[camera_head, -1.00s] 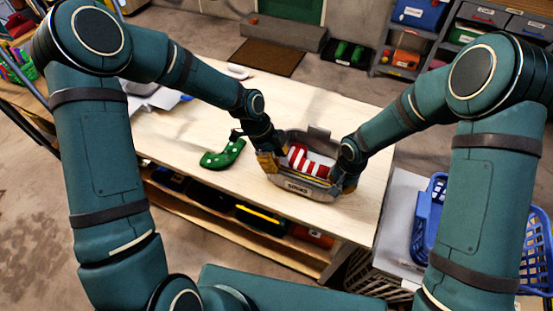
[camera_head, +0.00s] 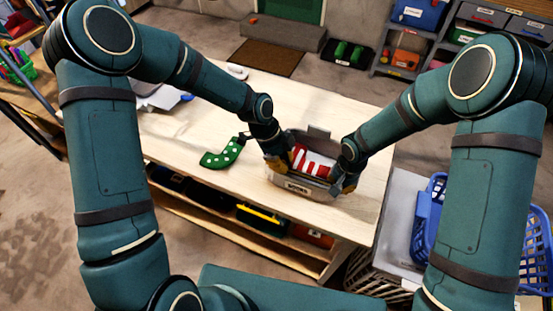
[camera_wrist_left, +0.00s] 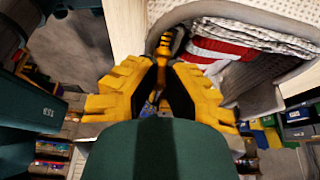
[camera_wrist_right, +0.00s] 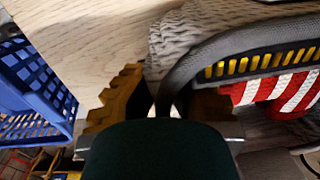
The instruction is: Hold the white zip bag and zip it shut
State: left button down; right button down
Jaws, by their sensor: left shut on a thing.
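The white zip bag (camera_head: 290,189) stands on the table with its mouth open, looking greyish, with a label on its front. Red and white striped cloth (camera_head: 313,164) shows inside; it also shows in the left wrist view (camera_wrist_left: 225,50). My left gripper (camera_head: 283,163) is at the bag's left side, shut at its rim; a yellow and black zip part (camera_wrist_left: 165,42) shows just beyond its fingertips. Exactly what it pinches is hidden. My right gripper (camera_head: 343,182) is at the right end; its fingers (camera_wrist_right: 162,106) close on the grey edging beside yellow zip teeth (camera_wrist_right: 262,62).
A green white-dotted item (camera_head: 222,154) lies left of the bag on the wooden table (camera_head: 190,125). A blue basket (camera_head: 430,225) stands beyond the table's right edge.

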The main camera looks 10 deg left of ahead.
aim_at(319, 182)
pick_arm(q)
jog(key=d, duration=0.3)
jog(key=s+d, duration=0.1)
jog(key=d, duration=0.2)
jog(key=s+d, duration=0.1)
jog(key=d, duration=0.2)
jog(key=shift+d+f, duration=0.1)
jog(key=shift+d, duration=0.15)
jog(key=c, duration=1)
grip_release()
jog(key=shift+v, duration=6.05)
jog(key=shift+w, duration=0.1)
jog(key=shift+c, duration=0.5)
